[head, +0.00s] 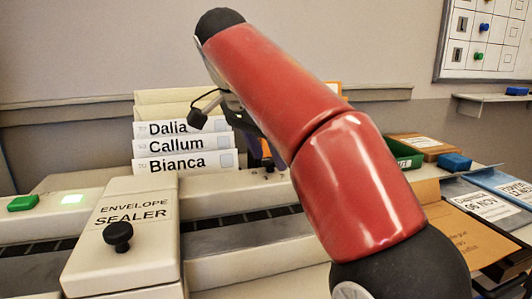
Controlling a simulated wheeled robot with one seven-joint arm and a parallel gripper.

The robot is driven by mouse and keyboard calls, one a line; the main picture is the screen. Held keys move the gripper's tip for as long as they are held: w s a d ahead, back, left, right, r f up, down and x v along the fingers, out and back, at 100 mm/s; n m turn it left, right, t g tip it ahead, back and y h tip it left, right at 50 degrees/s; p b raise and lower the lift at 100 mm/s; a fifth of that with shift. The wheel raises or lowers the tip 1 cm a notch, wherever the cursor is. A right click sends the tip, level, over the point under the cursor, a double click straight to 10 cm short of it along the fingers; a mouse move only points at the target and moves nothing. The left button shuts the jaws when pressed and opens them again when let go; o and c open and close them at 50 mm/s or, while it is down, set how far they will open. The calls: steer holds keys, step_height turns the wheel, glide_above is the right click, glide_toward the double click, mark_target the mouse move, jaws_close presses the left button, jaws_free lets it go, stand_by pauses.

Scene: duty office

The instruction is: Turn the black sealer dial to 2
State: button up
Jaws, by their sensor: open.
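The black sealer dial (118,236) is a round knob on the sloped top of the cream envelope sealer (90,266), at the lower left. The printed words ENVELOPE SEALER sit just behind it. I cannot read any numbers around the dial or tell its setting. My red arm crosses the middle of the view, from lower right to upper left. Nothing of mine touches the dial.
Envelopes labelled Dalia, Callum and Bianca (184,163) stand behind the sealer. A dark conveyor strip (231,217) runs past the sealer. Folders and a brown envelope (463,233) lie at right.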

steer(key=c, duration=1)
steer(key=shift+o, duration=0.2)
